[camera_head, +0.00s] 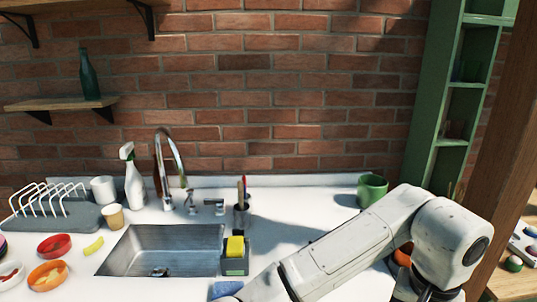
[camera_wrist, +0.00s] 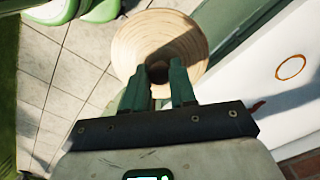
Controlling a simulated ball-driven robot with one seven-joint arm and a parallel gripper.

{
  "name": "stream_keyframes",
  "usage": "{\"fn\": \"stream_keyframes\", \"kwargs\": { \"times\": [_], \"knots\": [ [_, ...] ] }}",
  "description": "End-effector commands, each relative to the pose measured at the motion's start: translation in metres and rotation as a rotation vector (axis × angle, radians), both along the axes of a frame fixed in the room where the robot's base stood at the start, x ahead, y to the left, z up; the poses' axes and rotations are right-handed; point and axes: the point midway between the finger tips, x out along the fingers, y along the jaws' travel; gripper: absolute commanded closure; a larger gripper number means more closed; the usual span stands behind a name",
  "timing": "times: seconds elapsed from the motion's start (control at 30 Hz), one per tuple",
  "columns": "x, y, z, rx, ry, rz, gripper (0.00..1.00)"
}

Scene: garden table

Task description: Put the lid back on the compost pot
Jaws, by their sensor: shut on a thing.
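In the wrist view, my gripper (camera_wrist: 159,70) is shut, its two green fingers pointing at the middle of a round, pale wooden lid (camera_wrist: 190,32). The lid has fine rings and a dark centre between the fingertips, and its near part is hidden by the fingers. The exact grip point is in shadow. The lid is seen above a tiled floor, beside the edge of a white surface. In the head view my gripper and the lid do not show; only my arm crosses the lower right. I cannot make out the compost pot in either view.
The white counter (camera_head: 310,210) holds a sink (camera_head: 165,248), a green mug (camera_head: 373,190), a spray bottle (camera_head: 133,182), a dish rack (camera_head: 50,215) and bowls (camera_head: 48,275). A wooden post (camera_head: 500,150) stands at right. The wrist view shows an orange ring mark (camera_wrist: 278,70).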

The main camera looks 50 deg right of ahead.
Motion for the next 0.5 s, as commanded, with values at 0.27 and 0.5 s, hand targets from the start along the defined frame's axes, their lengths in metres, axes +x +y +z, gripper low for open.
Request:
{"fn": "stream_keyframes", "kwargs": {
  "times": [0.27, 0.5],
  "knots": [
    [0.022, 0.017, -0.019, 0.001, 0.001, 0.122, 1.0],
    [0.06, 0.047, -0.052, 0.002, 0.002, 0.329, 1.0]
  ]
}}
